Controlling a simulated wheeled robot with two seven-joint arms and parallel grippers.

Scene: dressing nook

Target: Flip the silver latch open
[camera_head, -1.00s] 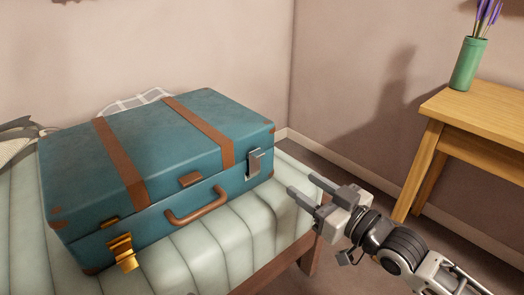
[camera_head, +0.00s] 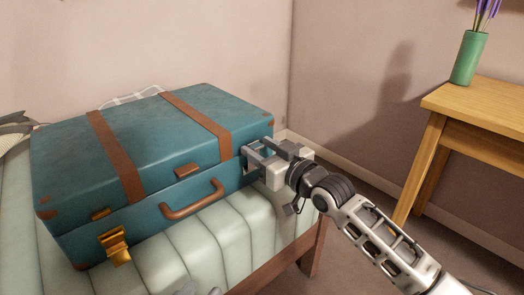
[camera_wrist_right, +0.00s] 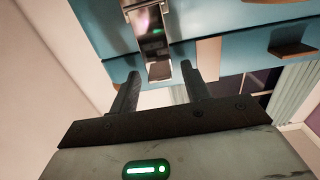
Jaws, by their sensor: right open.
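The silver latch (camera_wrist_right: 157,42) is on the front of the teal suitcase (camera_head: 110,150), near its right end. In the head view my right gripper (camera_head: 260,158) covers most of the latch. In the right wrist view the latch plate hangs down between the two spread fingers of my right gripper (camera_wrist_right: 160,88), with a gap on each side. That gripper is open and holds nothing. The suitcase lid is down. Grey tips of my left gripper (camera_head: 200,290) just show at the bottom edge; whether it is open is unclear.
A gold latch (camera_head: 115,246) hangs on the suitcase's left front, and a brown handle (camera_head: 190,203) is in the middle. The suitcase lies on a pale padded bench (camera_head: 230,225). A wooden table (camera_head: 480,105) with a green vase (camera_head: 468,58) stands at the right.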

